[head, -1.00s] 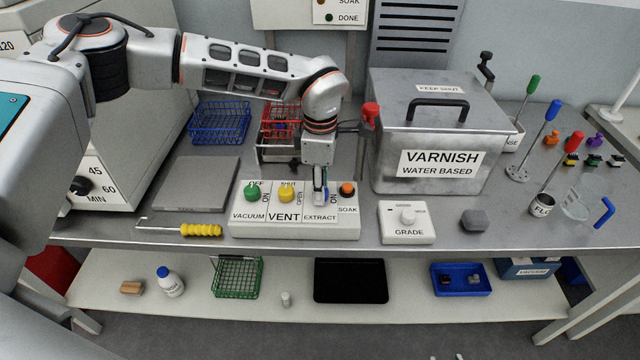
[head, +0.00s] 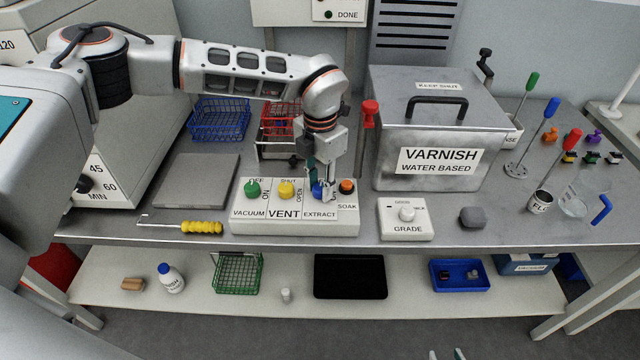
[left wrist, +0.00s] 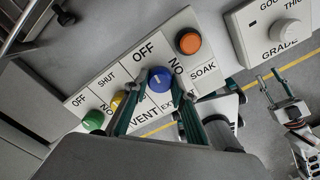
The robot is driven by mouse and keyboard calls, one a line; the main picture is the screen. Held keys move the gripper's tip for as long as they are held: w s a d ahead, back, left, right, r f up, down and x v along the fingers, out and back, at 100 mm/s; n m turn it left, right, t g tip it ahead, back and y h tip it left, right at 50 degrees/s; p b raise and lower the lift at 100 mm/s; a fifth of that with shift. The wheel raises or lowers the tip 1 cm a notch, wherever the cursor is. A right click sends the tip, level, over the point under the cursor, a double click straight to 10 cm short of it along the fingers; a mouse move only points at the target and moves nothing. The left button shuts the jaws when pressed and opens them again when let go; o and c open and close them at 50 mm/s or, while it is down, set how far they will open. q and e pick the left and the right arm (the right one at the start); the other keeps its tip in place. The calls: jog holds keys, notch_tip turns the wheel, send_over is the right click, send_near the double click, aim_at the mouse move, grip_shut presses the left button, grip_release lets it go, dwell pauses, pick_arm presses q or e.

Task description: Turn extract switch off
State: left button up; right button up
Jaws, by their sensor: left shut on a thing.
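The white switch box (head: 295,229) stands at the front of the bench. Its extract switch is a round blue knob (head: 317,190), partly covered by my left gripper (head: 323,194). In the left wrist view the blue knob (left wrist: 160,79) sits between the two fingers of my left gripper (left wrist: 157,86), which is shut on it. The knob has a small pale mark; OFF is printed above it and ON to its right. I cannot tell exactly where the mark points. My right gripper (head: 447,355) shows only its tips at the bottom edge, apart and empty.
Green (head: 252,191) and yellow (head: 286,190) knobs sit left of the blue one, and an orange button (head: 347,187) sits close on its right. A GRADE box (head: 407,233) stands to the right. The varnish tank (head: 440,135) is behind. A yellow-handled tool (head: 201,228) lies left.

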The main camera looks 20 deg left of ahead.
aim_at(320, 187)
pick_arm(q)
jog(key=shift+n, duration=0.6)
jog(key=o, duration=1.1)
jog(key=shift+r, duration=0.15)
notch_tip(320, 187, up, 12)
jog(key=shift+f, duration=0.1)
